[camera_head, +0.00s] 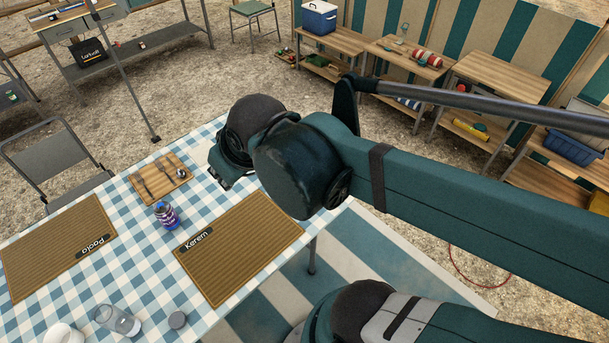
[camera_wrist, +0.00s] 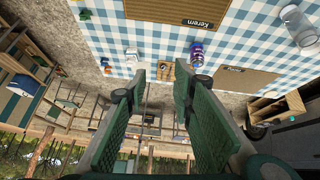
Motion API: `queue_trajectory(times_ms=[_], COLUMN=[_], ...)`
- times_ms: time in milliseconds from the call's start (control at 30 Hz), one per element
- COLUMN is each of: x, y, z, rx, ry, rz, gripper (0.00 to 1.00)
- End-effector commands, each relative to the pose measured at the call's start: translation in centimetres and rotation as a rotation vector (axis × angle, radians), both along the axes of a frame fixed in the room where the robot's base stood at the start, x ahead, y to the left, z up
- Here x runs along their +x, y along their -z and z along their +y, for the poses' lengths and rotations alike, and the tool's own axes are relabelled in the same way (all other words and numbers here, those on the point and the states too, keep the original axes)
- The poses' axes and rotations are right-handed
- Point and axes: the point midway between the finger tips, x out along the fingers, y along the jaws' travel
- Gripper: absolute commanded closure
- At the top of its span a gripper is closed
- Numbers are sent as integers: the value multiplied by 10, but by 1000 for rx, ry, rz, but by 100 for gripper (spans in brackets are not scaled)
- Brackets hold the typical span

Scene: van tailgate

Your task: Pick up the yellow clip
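I cannot make out the yellow clip for certain in either view. Small items lie on the checked tablecloth (camera_wrist: 115,25) in the wrist view: a green one (camera_wrist: 85,14), a white one (camera_wrist: 132,55) and a tiny one at the table edge (camera_wrist: 106,65), too small to name. My gripper (camera_wrist: 160,88) has its two green fingers well apart, with nothing held between them. It points over the table edge near the wooden board (camera_wrist: 165,72). In the head view my arm covers part of the table's right end and the fingertips are not clear.
The table holds the Kerem mat (camera_head: 240,245), the Paola mat (camera_head: 50,255), a purple-labelled jar (camera_head: 166,215), a wooden board with cutlery (camera_head: 160,180) and a clear glass (camera_head: 117,320). A folding chair (camera_head: 55,160) stands at the left. Wooden benches (camera_head: 495,85) stand behind.

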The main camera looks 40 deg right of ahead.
Motion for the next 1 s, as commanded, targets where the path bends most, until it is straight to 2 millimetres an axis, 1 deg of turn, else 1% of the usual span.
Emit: queue_trajectory(times_ms=[567, 1000], x=[45, 77], y=[45, 83], z=[-51, -92], rx=[-317, -532], ry=[-221, -389], rz=[170, 332], gripper=[75, 75])
